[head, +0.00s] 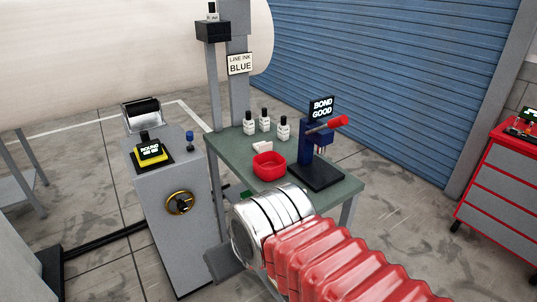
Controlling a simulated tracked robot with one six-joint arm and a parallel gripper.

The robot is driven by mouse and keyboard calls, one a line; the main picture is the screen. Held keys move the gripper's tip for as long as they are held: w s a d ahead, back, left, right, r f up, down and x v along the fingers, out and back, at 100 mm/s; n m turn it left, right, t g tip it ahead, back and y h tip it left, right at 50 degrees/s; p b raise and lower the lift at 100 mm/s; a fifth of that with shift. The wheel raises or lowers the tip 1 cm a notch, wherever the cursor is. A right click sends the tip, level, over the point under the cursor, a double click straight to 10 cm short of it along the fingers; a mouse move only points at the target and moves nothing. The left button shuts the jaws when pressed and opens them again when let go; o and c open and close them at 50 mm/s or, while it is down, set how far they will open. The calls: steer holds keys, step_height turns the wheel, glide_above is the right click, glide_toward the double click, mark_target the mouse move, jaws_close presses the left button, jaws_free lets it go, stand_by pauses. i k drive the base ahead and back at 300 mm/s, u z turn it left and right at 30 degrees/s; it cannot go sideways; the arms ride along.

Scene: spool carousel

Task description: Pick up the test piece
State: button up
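A small white block (262,147), possibly the test piece, lies on the green table (230,150) just behind a red bowl (269,167). No other thing in view is clearly the test piece. My arm, with a red ribbed sleeve and silver wrist, reaches in from the bottom right. A dark grey part of my gripper (225,263) shows below the wrist, in front of the table and apart from the white block. The wrist hides the rest, so its opening and anything in it cannot be seen.
A bond tester (318,170) with a red lever and a "BOND GOOD" display stands right of the bowl. Several white bottles (265,122) with black caps stand behind. A red tool chest (500,190) stands far right.

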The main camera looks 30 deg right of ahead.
mark_target(260, 147)
steer(key=k, duration=1.05)
steer(key=u, duration=0.2)
steer(key=i, duration=0.4)
steer(key=u, duration=0.55)
steer(key=i, duration=2)
steer(key=z, duration=0.4)
